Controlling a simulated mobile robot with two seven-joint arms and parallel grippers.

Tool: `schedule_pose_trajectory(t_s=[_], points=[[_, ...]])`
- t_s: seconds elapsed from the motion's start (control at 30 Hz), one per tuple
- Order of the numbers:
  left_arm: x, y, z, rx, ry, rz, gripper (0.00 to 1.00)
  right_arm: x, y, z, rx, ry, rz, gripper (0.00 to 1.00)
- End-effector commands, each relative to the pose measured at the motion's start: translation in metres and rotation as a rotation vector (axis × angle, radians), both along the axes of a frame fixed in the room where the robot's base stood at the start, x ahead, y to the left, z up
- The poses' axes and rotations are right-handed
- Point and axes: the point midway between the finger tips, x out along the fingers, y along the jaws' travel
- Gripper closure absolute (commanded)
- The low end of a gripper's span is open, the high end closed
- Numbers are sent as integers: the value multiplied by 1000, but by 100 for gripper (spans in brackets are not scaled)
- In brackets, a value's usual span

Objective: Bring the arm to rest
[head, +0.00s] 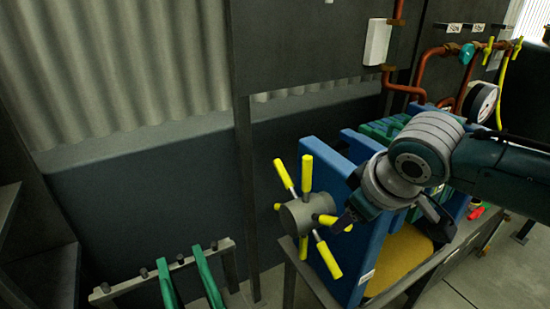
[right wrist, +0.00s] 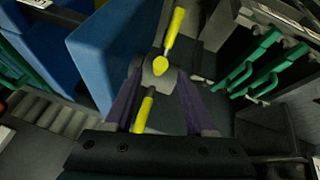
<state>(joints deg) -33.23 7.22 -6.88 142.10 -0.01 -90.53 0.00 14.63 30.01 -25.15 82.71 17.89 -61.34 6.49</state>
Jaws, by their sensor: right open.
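My right arm comes in from the right in the head view. Its gripper (head: 348,203) is close to the right side of the grey hub (head: 306,212) with several yellow-tipped spokes (head: 307,173), on the front of the blue press (head: 343,262). In the right wrist view the gripper (right wrist: 158,82) is open, with its two dark fingers on either side of the hub (right wrist: 158,72) and a yellow spoke (right wrist: 145,112) showing between them. I cannot tell whether the fingers touch the wheel. My left gripper is in neither view.
Green-handled racks stand at the lower left (head: 208,277) and show at the right in the wrist view (right wrist: 265,80). A metal post (head: 245,150) rises left of the wheel. Copper pipes (head: 405,90) and a round gauge (head: 482,103) are behind my arm.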

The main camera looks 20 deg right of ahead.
Motion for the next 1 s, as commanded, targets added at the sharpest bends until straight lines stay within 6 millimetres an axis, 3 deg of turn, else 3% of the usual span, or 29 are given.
schedule_pose_trajectory(t_s=[0.2, 0.63, 0.73, 0.87, 1.0], points=[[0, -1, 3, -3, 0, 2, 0, -6, 1, 10, 0, 1, 0, 45], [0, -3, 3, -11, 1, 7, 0, -6, 1, 10, 0, 1, 0, 45], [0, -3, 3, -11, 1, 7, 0, -12, 10, 8, 10, 8, 11, 45], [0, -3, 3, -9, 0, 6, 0, -47, 49, 2, 56, 41, 55, 45], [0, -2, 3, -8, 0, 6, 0, -105, 90, 10, 118, 84, 74, 45]])
